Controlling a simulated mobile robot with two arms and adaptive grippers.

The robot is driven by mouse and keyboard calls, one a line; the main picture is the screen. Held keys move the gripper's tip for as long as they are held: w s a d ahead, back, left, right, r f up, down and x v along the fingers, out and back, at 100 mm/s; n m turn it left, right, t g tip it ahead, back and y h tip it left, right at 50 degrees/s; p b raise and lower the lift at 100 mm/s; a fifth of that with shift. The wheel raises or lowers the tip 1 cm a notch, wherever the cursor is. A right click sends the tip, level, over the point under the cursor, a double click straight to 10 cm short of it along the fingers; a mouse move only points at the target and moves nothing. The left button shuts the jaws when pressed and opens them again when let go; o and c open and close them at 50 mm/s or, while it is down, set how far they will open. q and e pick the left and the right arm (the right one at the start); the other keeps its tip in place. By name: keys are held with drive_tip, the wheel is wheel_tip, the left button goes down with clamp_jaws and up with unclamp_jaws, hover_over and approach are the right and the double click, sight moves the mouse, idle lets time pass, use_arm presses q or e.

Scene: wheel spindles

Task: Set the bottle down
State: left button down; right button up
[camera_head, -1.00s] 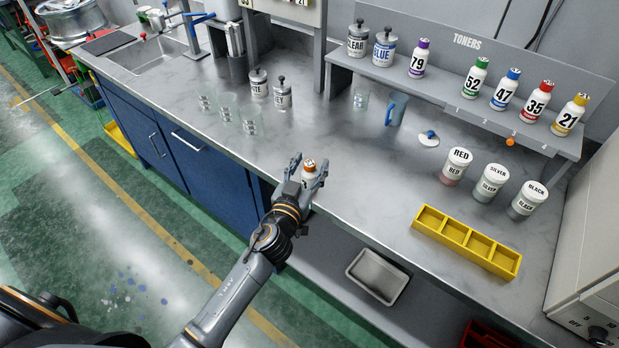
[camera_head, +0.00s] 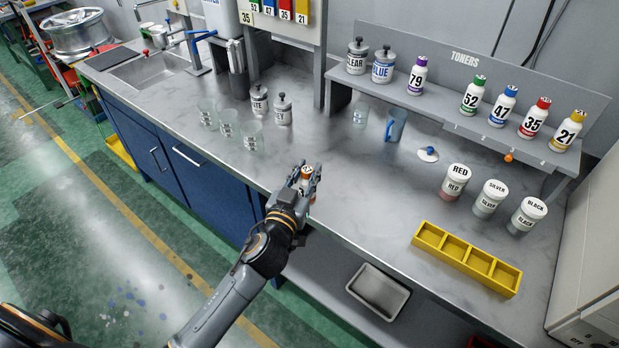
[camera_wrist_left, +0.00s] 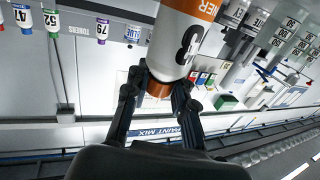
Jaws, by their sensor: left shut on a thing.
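My left gripper (camera_head: 306,181) is shut on a small white bottle with an orange cap (camera_head: 306,170), at the front part of the grey bench top (camera_head: 345,205). Fingers hide much of the bottle in the head view. In the left wrist view the white bottle (camera_wrist_left: 178,42), with an orange band and a large black digit, sits between the two fingers (camera_wrist_left: 160,92). I cannot tell whether its base touches the bench. My right gripper is not in view.
Clear cups (camera_head: 228,122) and two grey-lidded cans (camera_head: 283,110) stand behind to the left. A blue jug (camera_head: 395,125), paint jars (camera_head: 490,197) and a yellow divided tray (camera_head: 428,237) are to the right. The toner shelf (camera_head: 435,105) holds several bottles. Bench around the gripper is clear.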

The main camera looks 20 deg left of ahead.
use_arm(q)
drive_tip(key=s+r+b, duration=0.2)
drive_tip(key=s+r, duration=0.5)
drive_tip(key=s, duration=0.6)
drive_tip(key=s+a+f, duration=0.1)
drive_tip(key=s+f, duration=0.5)
drive_tip(key=shift+s+a+f+y, duration=0.15)
drive_tip(key=shift+s+a+y, duration=0.15)
drive_tip(key=shift+s+a, duration=0.1)
